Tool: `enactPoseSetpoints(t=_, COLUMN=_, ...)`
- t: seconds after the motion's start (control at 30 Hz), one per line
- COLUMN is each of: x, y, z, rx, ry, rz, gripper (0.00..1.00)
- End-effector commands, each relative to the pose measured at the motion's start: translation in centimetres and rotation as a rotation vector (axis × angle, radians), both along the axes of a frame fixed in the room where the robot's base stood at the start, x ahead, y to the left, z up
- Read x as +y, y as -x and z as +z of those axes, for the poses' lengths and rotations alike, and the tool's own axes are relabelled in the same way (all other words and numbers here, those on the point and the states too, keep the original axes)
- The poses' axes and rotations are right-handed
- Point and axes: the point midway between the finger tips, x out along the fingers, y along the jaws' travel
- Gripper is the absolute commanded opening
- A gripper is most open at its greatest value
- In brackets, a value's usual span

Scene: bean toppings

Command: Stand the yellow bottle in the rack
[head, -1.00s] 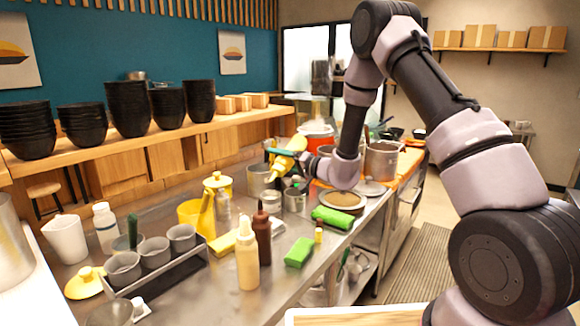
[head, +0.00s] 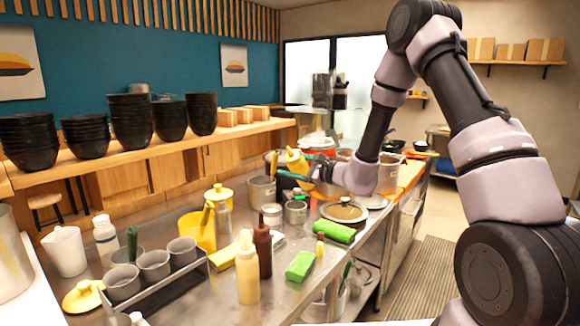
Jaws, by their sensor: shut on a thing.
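My gripper (head: 290,176) is shut on a yellow bottle (head: 297,161) above the far part of the steel counter, near the metal pots. The bottle leans only slightly, and its lower part is partly hidden by the gripper. A dark metal rack (head: 188,287) stands at the near left of the counter and holds grey cups (head: 154,265) in a row. It is well to the left and nearer than my gripper. A pale yellow squeeze bottle (head: 247,272) stands upright on the counter, right of the rack.
A white jug (head: 66,251) and white bottle (head: 105,236) stand behind the rack. Stacked black bowls (head: 131,122) line the back shelf. Bare steel shows in front.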

Motion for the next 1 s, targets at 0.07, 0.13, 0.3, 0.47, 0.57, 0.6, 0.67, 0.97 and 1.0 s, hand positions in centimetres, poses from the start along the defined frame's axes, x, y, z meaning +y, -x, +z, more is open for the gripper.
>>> enactPoseSetpoints(t=0.07, x=-0.08, y=-0.07, z=0.04, rx=0.099, ry=-0.070, rz=-0.002, gripper=0.47)
enactPoseSetpoints(t=0.13, x=-0.05, y=-0.05, z=0.04, rx=0.190, ry=-0.132, rz=-0.001, gripper=0.47)
enactPoseSetpoints(t=0.3, x=-0.05, y=-0.06, z=0.05, rx=0.382, ry=-0.266, rz=-0.001, gripper=0.47)
enactPoseSetpoints(t=0.47, x=-0.06, y=-0.07, z=0.05, rx=0.502, ry=-0.350, rz=-0.001, gripper=0.47)
enactPoseSetpoints(t=0.57, x=-0.03, y=-0.06, z=0.05, rx=0.540, ry=-0.375, rz=0.000, gripper=0.47)
enactPoseSetpoints(t=0.6, x=-0.02, y=-0.05, z=0.05, rx=0.550, ry=-0.382, rz=0.000, gripper=0.47)
enactPoseSetpoints(t=0.67, x=-0.01, y=-0.04, z=0.05, rx=0.557, ry=-0.387, rz=0.000, gripper=0.47)
enactPoseSetpoints(t=0.97, x=-0.16, y=-0.10, z=-0.03, rx=0.558, ry=-0.389, rz=-0.005, gripper=0.47)
enactPoseSetpoints(t=1.0, x=-0.46, y=-0.23, z=-0.20, rx=0.557, ry=-0.392, rz=-0.016, gripper=0.47)
